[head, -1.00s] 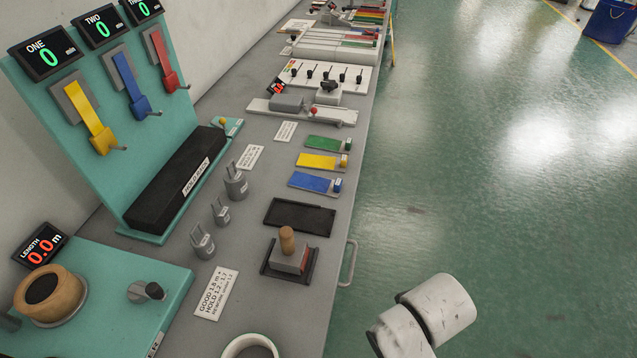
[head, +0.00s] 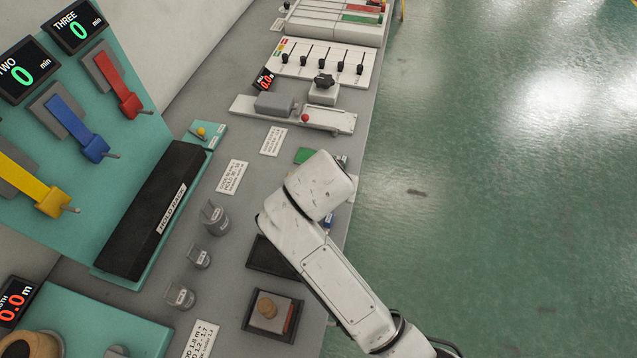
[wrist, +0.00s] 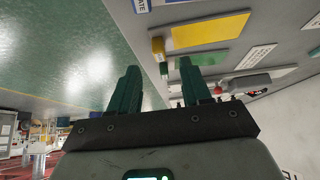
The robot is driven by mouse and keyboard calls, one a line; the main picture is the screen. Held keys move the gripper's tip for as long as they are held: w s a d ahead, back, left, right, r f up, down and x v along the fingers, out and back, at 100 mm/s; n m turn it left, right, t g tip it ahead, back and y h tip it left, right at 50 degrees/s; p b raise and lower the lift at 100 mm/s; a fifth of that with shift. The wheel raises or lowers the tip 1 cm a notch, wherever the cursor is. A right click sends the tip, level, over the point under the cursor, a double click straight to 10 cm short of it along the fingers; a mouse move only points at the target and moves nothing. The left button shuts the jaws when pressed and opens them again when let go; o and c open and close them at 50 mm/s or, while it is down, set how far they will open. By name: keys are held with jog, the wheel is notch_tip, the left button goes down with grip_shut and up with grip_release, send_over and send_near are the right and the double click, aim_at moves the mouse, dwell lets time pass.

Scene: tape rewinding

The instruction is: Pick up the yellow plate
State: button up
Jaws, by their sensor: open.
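The yellow plate (wrist: 210,32) lies flat on the grey bench and shows in the upper part of the wrist view, with a small yellow block at its left end. In the head view my arm hides it. My gripper (wrist: 160,70) is open and empty. Its two dark green fingers point toward the bench edge area below the plate in the wrist picture, apart from the plate. In the head view my white arm reaches over the bench edge and the gripper itself is hidden.
The green plate (head: 304,156) lies beside the yellow plate's place, partly covered by my arm. White label cards (head: 232,177) lie to the left. The green floor right of the bench is clear.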

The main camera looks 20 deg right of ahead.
jog(key=shift+p+x, duration=0.45)
jog(key=shift+x, duration=2.15)
jog(key=shift+c, duration=0.5)
jog(key=shift+s, duration=0.1)
grip_shut()
